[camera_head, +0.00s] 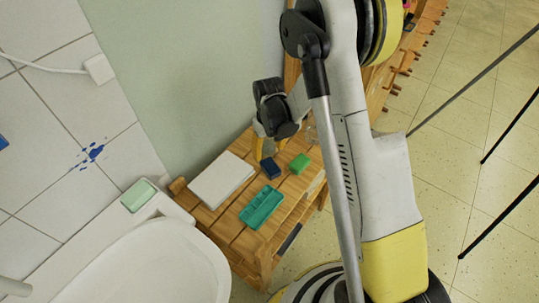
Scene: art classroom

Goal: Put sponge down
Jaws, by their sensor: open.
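A small green block (300,163) and a small dark blue block (270,168) lie on the slatted wooden table (204,213). Either could be the sponge; I cannot tell which. My gripper (271,149) points down just above the table, beside the blue block and left of the green one. Its yellowish fingers are partly hidden by my dark wrist. It is open, and I see nothing held in it. Whether a fingertip touches the blue block is unclear.
A white rectangular pad (220,180) and a teal compartment tray (263,208) lie on the table. A white sink (150,265) with a pale green bar (138,196) on its rim stands at left. A green wall is close behind.

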